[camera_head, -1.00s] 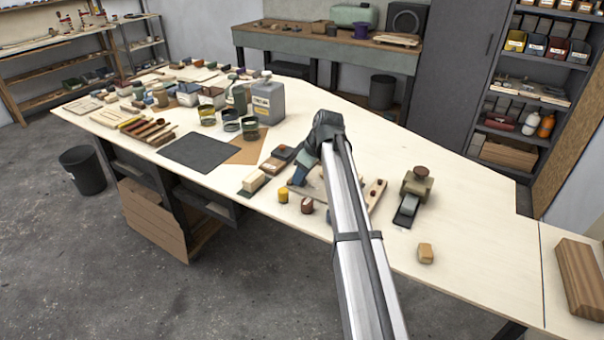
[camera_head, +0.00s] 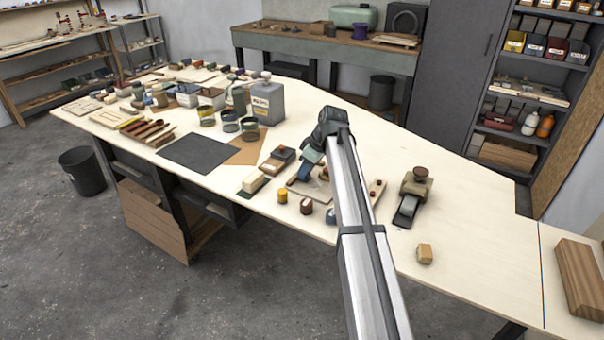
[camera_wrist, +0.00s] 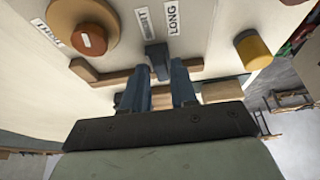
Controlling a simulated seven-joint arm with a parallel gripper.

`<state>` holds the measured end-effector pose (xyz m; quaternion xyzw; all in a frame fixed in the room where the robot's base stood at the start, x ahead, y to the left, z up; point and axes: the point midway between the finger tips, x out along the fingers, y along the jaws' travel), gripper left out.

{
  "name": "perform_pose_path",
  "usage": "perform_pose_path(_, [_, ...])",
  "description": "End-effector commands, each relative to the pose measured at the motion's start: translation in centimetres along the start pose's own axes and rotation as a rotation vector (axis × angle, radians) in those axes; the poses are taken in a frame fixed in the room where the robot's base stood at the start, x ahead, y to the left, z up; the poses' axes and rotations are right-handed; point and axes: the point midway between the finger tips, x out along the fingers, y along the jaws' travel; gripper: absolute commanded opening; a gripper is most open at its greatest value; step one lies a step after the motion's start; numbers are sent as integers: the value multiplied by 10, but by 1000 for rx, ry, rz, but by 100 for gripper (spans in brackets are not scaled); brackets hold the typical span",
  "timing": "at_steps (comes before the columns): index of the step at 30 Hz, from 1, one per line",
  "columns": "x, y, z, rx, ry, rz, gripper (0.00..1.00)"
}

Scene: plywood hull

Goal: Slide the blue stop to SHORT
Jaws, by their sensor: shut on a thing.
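In the wrist view the blue stop (camera_wrist: 157,60) is a small dark blue block at the edge of a pale board. It stands below the printed SHORT label (camera_wrist: 144,20) and LONG label (camera_wrist: 172,18), roughly between them. My gripper (camera_wrist: 164,78) has its two blue fingers on either side of the stop and is shut on it. In the head view my gripper (camera_head: 307,166) is low over the wooden fixture (camera_head: 300,190) near the table's front edge. The stop cannot be made out there.
A round tan disc with a brown knob (camera_wrist: 92,40) and a yellow cylinder (camera_wrist: 253,50) flank the stop in the wrist view. The table further right is mostly clear.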

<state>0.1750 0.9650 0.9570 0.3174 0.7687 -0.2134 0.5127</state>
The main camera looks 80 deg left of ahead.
Motion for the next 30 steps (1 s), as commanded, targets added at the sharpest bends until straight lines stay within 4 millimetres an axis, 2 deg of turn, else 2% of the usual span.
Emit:
perform_pose_path(8, [0, 4, 1, 0, -1, 4, 0])
perform_pose_path(9, [0, 4, 1, 0, -1, 5, 31])
perform_pose_path(12, [0, 4, 1, 0, -1, 5, 40])
perform_pose_path(23, [-6, 3, 0, 0, 0, 4, 40])
perform_pose_path(26, [-18, 3, 0, 0, 0, 3, 40])
perform_pose_path(30, [-43, 3, 0, -1, 0, 5, 40])
